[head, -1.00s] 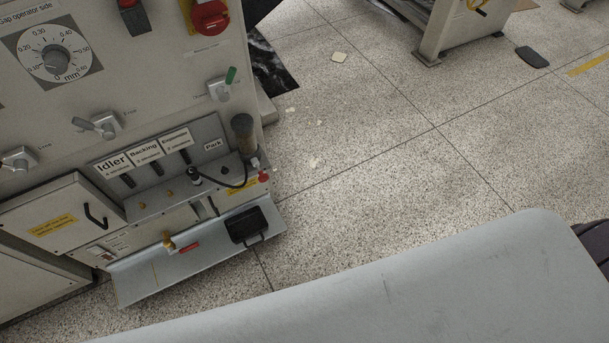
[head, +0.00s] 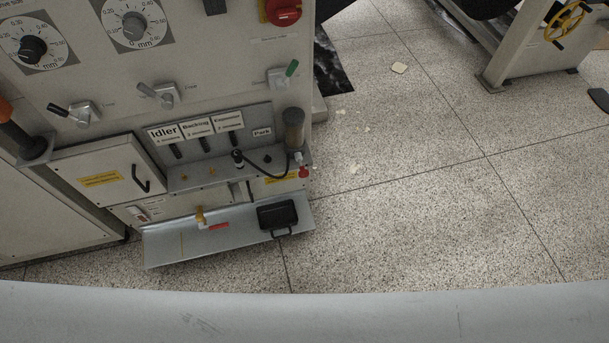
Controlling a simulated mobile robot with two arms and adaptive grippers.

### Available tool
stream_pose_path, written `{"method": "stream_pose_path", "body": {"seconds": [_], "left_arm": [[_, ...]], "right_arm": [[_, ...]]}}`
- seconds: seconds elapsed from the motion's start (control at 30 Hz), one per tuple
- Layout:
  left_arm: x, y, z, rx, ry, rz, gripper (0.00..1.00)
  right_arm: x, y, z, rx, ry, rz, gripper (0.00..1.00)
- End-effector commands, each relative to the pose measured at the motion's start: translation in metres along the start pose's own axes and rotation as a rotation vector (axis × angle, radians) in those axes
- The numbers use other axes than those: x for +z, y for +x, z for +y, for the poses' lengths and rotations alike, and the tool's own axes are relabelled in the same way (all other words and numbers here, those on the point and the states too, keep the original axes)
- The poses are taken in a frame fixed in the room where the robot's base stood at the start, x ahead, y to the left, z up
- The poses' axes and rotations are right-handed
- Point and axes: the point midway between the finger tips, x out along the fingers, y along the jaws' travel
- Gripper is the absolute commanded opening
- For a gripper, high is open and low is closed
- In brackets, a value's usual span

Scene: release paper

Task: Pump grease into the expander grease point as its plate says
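Neither gripper is in view. On the machine's lower front, the Idler plate (head: 163,133), Backing plate (head: 196,128) and Expander plate (head: 228,121) stand in a row; their small lines are too small to read for certain. A black lever sits below each. Two small brass points (head: 183,178) show on the ledge below the left plates. A black-and-silver hose coupler (head: 237,157) stands upright to their right, roughly below the Expander plate; its seating is unclear. Its black hose (head: 262,174) curves toward the clear cylinder (head: 294,128). The Park label (head: 262,132) is right of the plates.
A red knob (head: 303,172) is at the ledge's right end. A grey surface (head: 300,315) crosses the foreground. Floor to the right is mostly clear.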

Motion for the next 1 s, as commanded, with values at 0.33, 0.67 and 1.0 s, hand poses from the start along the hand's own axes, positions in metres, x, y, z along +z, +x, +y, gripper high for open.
{"method": "stream_pose_path", "body": {"seconds": [0.33, 0.67, 1.0], "left_arm": [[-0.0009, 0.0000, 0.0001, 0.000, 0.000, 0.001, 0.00], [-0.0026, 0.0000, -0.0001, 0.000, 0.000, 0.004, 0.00], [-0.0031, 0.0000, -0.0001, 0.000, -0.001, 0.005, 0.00]], "right_arm": [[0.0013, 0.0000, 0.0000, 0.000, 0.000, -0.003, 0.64], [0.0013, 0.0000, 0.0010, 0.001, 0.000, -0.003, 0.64], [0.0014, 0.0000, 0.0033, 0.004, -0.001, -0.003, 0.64]]}}
